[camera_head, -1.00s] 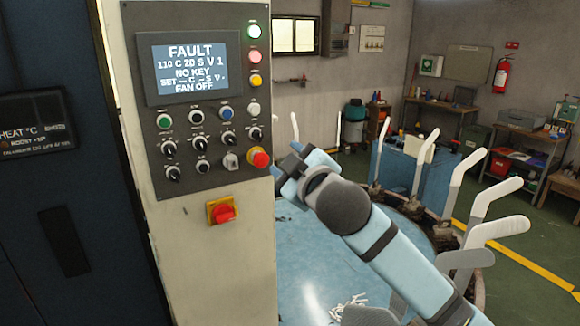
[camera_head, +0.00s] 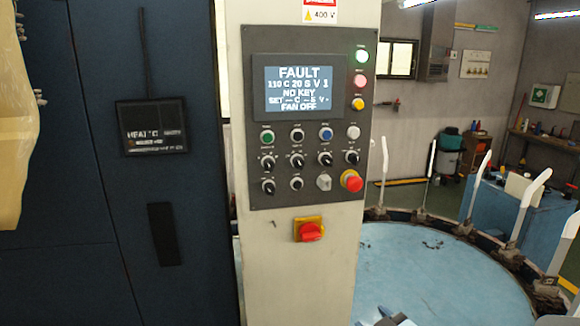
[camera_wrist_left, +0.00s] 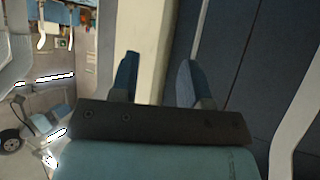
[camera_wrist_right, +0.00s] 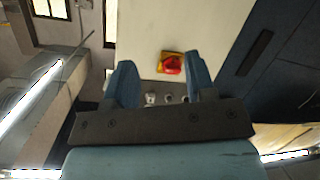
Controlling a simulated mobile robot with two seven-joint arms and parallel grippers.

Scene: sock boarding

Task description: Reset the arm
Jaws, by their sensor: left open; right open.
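My right gripper (camera_wrist_right: 161,80) is open and empty in the right wrist view. Beyond its fingers are the pale post of the control panel (camera_head: 307,190) and a red rotary switch on a yellow plate (camera_head: 309,230). The switch also shows in the right wrist view (camera_wrist_right: 172,64), apart from the fingers. My left gripper (camera_wrist_left: 156,78) is open and empty in the left wrist view, with the pale post and dark blue cabinet beyond it. In the head view only a small piece of my arm shows at the bottom edge; the grippers are hidden there.
The panel's screen (camera_head: 299,90) reads FAULT, NO KEY, FAN OFF. A red mushroom button (camera_head: 351,181) sits at its lower right. A dark blue cabinet (camera_head: 100,220) stands left. A round blue table (camera_head: 430,270) ringed with pale boards (camera_head: 530,195) stands right.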

